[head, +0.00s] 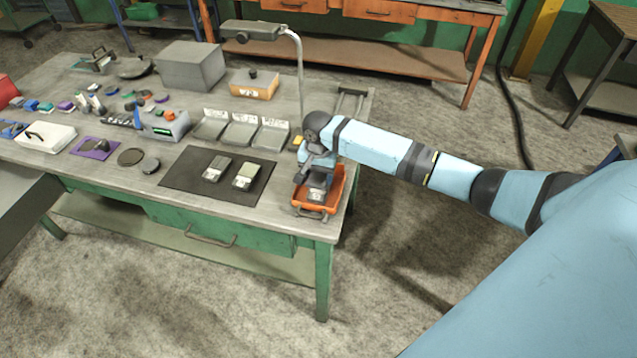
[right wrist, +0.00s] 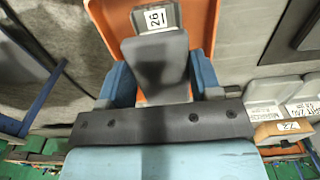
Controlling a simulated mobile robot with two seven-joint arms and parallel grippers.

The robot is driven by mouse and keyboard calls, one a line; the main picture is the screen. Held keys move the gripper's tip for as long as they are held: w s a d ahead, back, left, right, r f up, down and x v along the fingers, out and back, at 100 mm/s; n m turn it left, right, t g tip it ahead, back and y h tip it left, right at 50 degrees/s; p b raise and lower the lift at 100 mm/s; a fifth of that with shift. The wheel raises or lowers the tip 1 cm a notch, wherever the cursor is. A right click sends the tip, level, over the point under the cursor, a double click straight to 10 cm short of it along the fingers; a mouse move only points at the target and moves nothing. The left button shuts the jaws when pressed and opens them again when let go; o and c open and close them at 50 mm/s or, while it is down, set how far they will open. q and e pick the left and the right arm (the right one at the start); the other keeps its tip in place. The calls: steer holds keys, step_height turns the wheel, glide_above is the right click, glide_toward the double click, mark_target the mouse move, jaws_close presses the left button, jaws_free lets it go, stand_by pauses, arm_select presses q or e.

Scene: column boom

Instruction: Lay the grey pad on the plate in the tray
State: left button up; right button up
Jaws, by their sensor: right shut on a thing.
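My right gripper (head: 314,172) is over the orange tray (head: 337,190) at the right front corner of the bench. In the right wrist view its blue fingers (right wrist: 160,78) are shut on the sides of the grey pad (right wrist: 157,58). The pad is above the orange tray (right wrist: 112,25). The grey plate (right wrist: 172,14), with a white label reading 26, shows past the pad's far end; the rest of it is hidden behind the pad. I cannot tell whether the pad touches the plate. My left gripper is in neither view.
A dark mat (head: 187,170) with two labelled grey blocks (head: 245,176) lies left of the tray. Several grey bins with cards (head: 241,133) stand behind the mat. A lamp post (head: 300,75) rises behind the gripper. Floor is clear in front of the bench.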

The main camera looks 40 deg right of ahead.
mark_target(318, 177)
steer(key=shift+f, duration=2)
steer(key=o, duration=0.9)
steer(key=shift+f, duration=0.1)
